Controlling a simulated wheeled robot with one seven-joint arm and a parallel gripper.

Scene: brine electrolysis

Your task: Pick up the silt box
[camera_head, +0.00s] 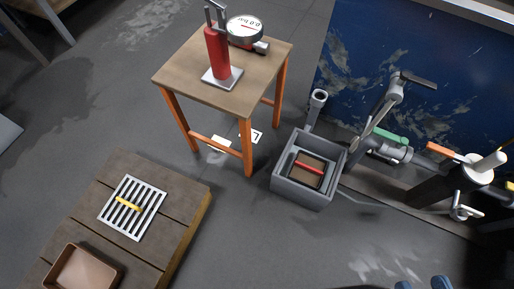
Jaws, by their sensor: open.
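The silt box (305,170) appears to be the small dark open-topped box with brown contents and a red bar handle (308,168) across it. It sits down inside a larger grey square pit box (331,164) on the floor, right of the centre of the head view. The grey walls surround it, so its outer sides and base are mostly hidden. I cannot make out my gripper in this view. Nothing is seen touching the red handle.
A stool (262,68) with a red hand pump (217,55) stands behind left. Pipes with a green lever (391,137) and an orange lever (445,152) crowd the right. A wooden platform (178,222) holds a grate (131,226) and brown tray (65,260).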

